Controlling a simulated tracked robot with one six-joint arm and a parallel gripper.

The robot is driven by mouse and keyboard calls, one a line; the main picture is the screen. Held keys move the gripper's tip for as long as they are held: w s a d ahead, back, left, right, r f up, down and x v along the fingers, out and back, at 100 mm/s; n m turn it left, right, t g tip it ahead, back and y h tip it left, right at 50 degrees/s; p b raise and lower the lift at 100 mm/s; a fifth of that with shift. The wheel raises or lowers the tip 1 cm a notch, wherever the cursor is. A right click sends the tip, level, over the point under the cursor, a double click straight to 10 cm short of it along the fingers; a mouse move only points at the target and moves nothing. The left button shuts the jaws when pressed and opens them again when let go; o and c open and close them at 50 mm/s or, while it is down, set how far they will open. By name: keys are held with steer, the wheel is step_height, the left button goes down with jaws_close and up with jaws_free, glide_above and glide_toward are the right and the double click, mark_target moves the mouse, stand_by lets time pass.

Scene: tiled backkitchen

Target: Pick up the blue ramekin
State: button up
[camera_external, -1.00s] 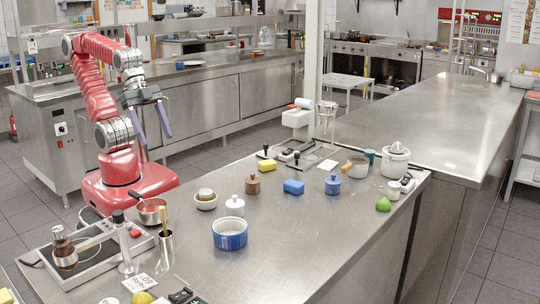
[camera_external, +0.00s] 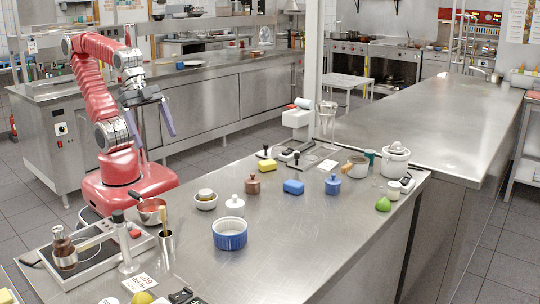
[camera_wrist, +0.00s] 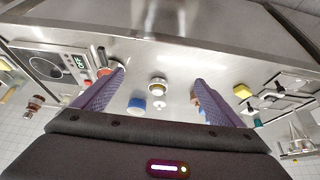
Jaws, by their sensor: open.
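The blue ramekin (camera_external: 230,234) is a ribbed round dish with a pale rim, standing upright on the near steel counter. It also shows small in the wrist view (camera_wrist: 136,105), between the fingers and nearer the left one. My gripper (camera_external: 152,122) is open and empty, high above the floor at the far left side of the counter, well apart from the ramekin. In the wrist view its two purple fingers (camera_wrist: 160,86) are spread wide.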

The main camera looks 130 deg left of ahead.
steer(key=shift+w, duration=0.1)
steer(key=w+d+r+t+h, duration=0.1)
steer(key=w+d, duration=0.2)
steer(key=w, duration=0.4)
steer(key=w+d+r+t+h, duration=0.1)
steer(key=w+d, duration=0.2)
steer(key=w, duration=0.3)
steer(key=n+t+y, duration=0.2)
steer(key=t+y, duration=0.2)
steer(key=t, duration=0.1)
glide_above(232, 218)
steer(key=w+d, duration=0.3)
step_height(232, 218, down, 10)
steer(key=r, duration=0.1)
steer(key=shift+w+f, duration=0.1)
steer(key=shift+f, duration=0.15)
steer(key=shift+f, duration=0.1)
steer(key=shift+f, duration=1.65)
steer(key=shift+f, duration=0.15)
